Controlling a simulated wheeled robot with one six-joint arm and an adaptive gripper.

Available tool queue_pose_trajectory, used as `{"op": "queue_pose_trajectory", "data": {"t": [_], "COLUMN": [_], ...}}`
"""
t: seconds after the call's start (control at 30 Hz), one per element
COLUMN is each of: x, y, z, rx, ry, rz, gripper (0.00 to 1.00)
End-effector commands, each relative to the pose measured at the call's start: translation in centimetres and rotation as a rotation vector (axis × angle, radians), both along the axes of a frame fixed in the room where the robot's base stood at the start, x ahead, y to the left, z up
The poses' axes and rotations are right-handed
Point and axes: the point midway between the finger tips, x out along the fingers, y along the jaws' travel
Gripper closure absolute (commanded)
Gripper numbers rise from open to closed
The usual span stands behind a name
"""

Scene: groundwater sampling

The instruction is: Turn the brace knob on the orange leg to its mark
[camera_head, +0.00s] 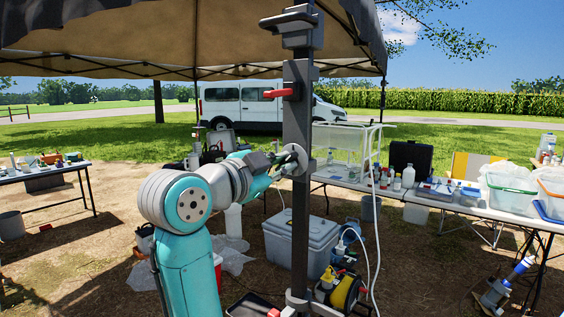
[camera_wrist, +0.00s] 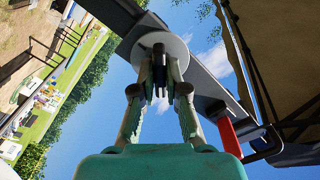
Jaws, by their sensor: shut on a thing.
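A dark grey upright post (camera_head: 300,215) stands in the middle of the head view; I see no clearly orange leg. A round pale grey knob (camera_head: 294,154) sits on its side at mid-height. It also shows in the wrist view as a disc (camera_wrist: 178,44) on the post. My gripper (camera_head: 284,164) reaches it from the left. In the wrist view my gripper (camera_wrist: 158,88) has both fingers closed in on a dark part at the middle of the disc. The fingers hide some of the knob. I cannot make out a mark.
A red lever (camera_head: 279,93) sticks out of the post above the knob; it shows in the wrist view (camera_wrist: 230,137) too. A cooler (camera_head: 301,243) and a yellow reel (camera_head: 345,292) stand low behind the post. A laden table (camera_head: 470,207) is at right.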

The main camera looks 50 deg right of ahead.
Motion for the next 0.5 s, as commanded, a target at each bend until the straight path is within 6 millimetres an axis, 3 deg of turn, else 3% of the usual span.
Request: {"op": "queue_pose_trajectory", "data": {"t": [0.2,0.5], "x": [0.06,0.06], "y": [0.01,0.01], "z": [0.03,0.03], "rx": [-0.002,-0.013], "ry": [0.028,0.327], "rz": [0.001,0.001], "gripper": [1.0,1.0]}}
